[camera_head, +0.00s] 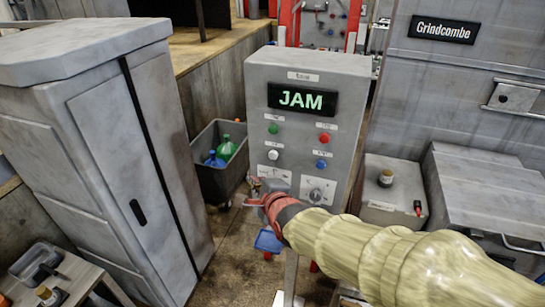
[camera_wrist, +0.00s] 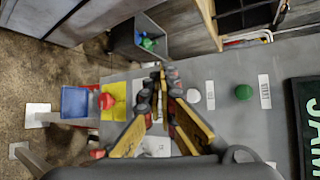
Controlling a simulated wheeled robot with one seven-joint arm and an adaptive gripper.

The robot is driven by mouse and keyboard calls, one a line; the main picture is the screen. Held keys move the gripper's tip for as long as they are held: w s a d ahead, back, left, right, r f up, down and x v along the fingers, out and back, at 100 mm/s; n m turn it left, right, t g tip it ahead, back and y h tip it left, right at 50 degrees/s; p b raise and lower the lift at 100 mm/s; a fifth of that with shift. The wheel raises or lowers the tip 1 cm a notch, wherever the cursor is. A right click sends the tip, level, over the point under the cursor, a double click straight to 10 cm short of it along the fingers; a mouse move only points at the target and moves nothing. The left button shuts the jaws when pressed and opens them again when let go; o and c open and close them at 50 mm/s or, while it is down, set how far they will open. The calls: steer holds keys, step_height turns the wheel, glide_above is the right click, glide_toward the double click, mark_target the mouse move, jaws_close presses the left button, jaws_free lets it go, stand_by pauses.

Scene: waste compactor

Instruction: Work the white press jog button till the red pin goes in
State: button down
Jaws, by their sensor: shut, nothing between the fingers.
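The white button (camera_head: 273,155) is on the left of the grey control panel (camera_head: 345,80), under the green button. In the wrist view the white button (camera_wrist: 193,96) shows just right of my fingers, apart from them. My gripper (camera_head: 254,190) is in front of the panel's lower left, below the white button in the head view. Its fingers (camera_wrist: 160,70) are shut with nothing between them. The panel's screen (camera_head: 302,99) reads "JAM" in green. I cannot make out the red pin for certain in either view.
The panel also has green (camera_head: 273,128), red (camera_head: 324,138) and blue (camera_head: 321,164) buttons and a rotary switch (camera_head: 316,196). A red knob on a yellow plate (camera_wrist: 117,112) is left of my fingers. A grey cabinet (camera_head: 95,130) and dark bin (camera_head: 205,170) stand left.

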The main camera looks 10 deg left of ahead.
mark_target(273, 155)
steer(key=w+p, duration=0.5)
steer(key=w, duration=0.3)
steer(key=shift+w+d, duration=0.35)
steer(key=shift+w, duration=0.05)
stand_by(1.4)
steer(key=shift+w+p, duration=0.4)
steer(key=shift+p, duration=0.2)
steer(key=shift+w+d+p, duration=0.1)
steer(key=shift+w+p, duration=0.3)
steer(key=shift+w, duration=0.1)
stand_by(2.3)
steer(key=shift+s+b, duration=0.4)
steer(key=shift+s, duration=0.5)
